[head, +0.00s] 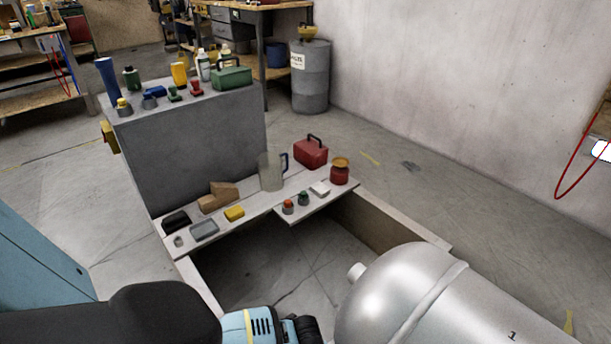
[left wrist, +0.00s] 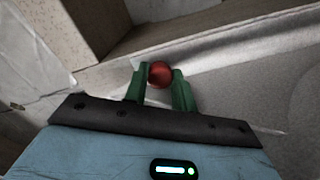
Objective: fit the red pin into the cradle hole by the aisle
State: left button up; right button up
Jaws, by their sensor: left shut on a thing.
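In the left wrist view my left gripper (left wrist: 158,80) has its green fingers shut on the red pin (left wrist: 160,73), of which only a rounded red end shows. A pale ledge and a grey surface lie beyond the pin. In the head view my left arm reaches in along the bottom edge; its fingertips and the pin are out of sight there. A large silver tank (head: 410,290) marked "1" lies at the lower right, beside pale wooden beams (head: 405,222) that may belong to the cradle. I cannot make out the hole. My right gripper is not in view.
A pale shelf board (head: 270,207) bears a jug (head: 271,170), a red toolbox (head: 311,152), a red jar (head: 340,172) and small items. A grey block (head: 195,150) behind holds bottles and tools. Open floor (head: 285,275) shows between the beams.

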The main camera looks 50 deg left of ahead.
pick_arm(q)
jog(key=shift+f, duration=0.25)
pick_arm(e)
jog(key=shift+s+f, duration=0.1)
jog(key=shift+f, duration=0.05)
pick_arm(q)
jog(key=o, duration=1)
jog(key=shift+r, duration=0.1)
jog(key=shift+o, duration=0.4)
jog(key=shift+d, duration=0.1)
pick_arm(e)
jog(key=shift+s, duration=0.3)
pick_arm(q)
jog(key=shift+d, duration=0.1)
notch_tip(320, 180, up, 6)
jog(key=p, duration=0.2)
jog(key=shift+r+p, duration=0.2)
jog(key=shift+p, duration=0.15)
jog(key=shift+a+r, duration=0.2)
jog(key=shift+r, duration=0.5)
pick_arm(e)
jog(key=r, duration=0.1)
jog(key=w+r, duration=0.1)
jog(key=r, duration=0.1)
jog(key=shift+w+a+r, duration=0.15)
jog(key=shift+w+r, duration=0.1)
pick_arm(q)
jog(key=shift+a, duration=0.15)
